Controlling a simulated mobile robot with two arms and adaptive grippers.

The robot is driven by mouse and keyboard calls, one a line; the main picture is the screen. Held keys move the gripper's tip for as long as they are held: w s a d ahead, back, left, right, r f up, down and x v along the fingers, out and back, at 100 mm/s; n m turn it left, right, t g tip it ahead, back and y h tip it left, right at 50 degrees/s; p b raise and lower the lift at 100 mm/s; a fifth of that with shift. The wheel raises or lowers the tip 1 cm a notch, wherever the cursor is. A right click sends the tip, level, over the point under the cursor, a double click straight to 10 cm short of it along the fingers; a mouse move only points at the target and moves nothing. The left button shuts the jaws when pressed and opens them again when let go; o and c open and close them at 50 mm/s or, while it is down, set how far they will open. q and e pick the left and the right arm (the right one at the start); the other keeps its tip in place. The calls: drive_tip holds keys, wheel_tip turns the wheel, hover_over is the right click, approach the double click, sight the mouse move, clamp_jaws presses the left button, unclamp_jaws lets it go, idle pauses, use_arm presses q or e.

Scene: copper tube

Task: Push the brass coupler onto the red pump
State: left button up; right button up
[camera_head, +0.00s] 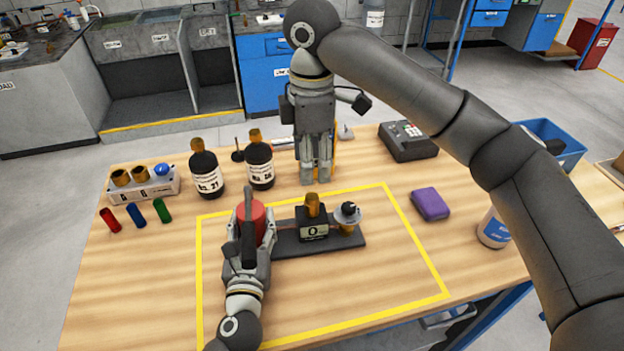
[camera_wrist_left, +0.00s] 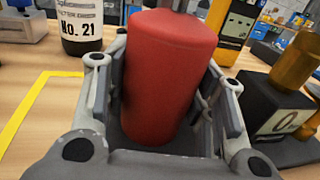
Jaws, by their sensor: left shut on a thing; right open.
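The red pump (camera_head: 258,213) is an upright red cylinder at the left end of a dark base plate (camera_head: 345,243). It fills the middle of the left wrist view (camera_wrist_left: 170,80). My left gripper (camera_head: 248,225) is shut on it, with a finger on either side. A brass cylinder (camera_head: 312,203), perhaps the coupler, stands on a black box marked 0 (camera_head: 312,228) beside the pump; it also shows in the left wrist view (camera_wrist_left: 296,58). My right gripper (camera_head: 317,178) points down behind the plate, open, with nothing visible between its fingers.
A clear disc with a black knob (camera_head: 348,211) is at the plate's right end. Two dark bottles (camera_head: 206,172) stand behind left, near a rack (camera_head: 150,190) with brass pieces. A purple block (camera_head: 430,204) lies right. The yellow-outlined front area is mostly clear.

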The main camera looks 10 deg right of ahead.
drive_tip(key=shift+r, duration=1.15)
use_arm(q)
drive_tip(key=o, duration=1.5)
drive_tip(key=s, duration=0.4)
drive_tip(key=s+a, duration=0.1)
drive_tip(key=s, duration=0.7)
drive_tip(key=shift+a, duration=0.2)
drive_tip(key=shift+s, duration=0.1)
use_arm(e)
drive_tip(key=shift+s, duration=0.1)
